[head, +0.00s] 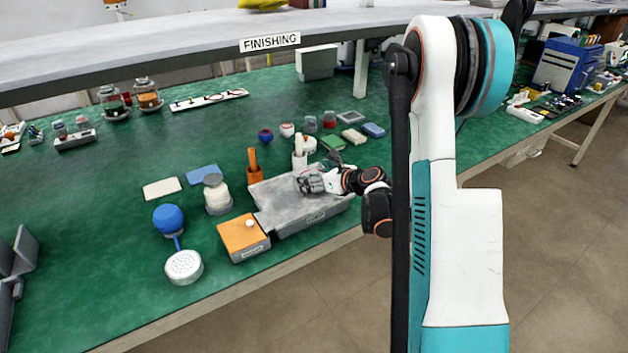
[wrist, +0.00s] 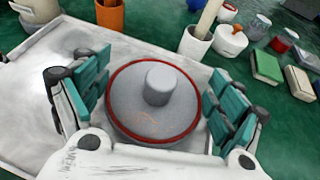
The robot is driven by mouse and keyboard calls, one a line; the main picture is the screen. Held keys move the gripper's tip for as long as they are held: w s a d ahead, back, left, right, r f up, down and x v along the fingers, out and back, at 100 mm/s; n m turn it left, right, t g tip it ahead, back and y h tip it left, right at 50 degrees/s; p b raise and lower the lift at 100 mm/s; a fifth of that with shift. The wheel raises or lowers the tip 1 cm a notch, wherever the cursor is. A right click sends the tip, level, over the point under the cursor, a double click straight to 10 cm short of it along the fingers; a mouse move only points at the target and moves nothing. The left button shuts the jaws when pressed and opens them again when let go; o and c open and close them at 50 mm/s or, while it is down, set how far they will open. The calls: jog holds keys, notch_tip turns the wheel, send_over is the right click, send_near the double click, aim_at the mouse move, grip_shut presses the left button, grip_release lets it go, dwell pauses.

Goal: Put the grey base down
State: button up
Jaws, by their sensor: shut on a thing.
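The grey base (wrist: 150,105) is a round grey disc with a dark red ring around its edge and a short grey peg in the middle. It sits between the teal-padded fingers of my gripper (wrist: 155,98), which is shut on it. In the head view my gripper (head: 314,183) is over the right part of a shallow grey tray (head: 275,200) at the bench's front edge. The base is hard to make out there. I cannot tell whether its underside touches the tray, whose pale floor (wrist: 28,125) shows at left in the wrist view.
An orange-topped box (head: 240,236) adjoins the tray's left end. An orange cup (head: 254,167), a white cup (head: 299,160) and a cream jar (head: 216,196) stand behind or beside it. Coloured blocks (head: 352,136) lie farther back. The tray's left part is bare.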

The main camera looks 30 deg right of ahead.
jog(key=shift+f, duration=0.25)
jog(key=shift+f, duration=0.15)
jog(key=o, duration=0.9)
jog(key=shift+s+d+r, duration=0.1)
jog(key=shift+s+r, duration=0.2)
jog(key=p+v, duration=0.3)
jog(key=v, duration=0.8)
jog(key=shift+s+p, duration=0.25)
jog(key=shift+p, duration=0.15)
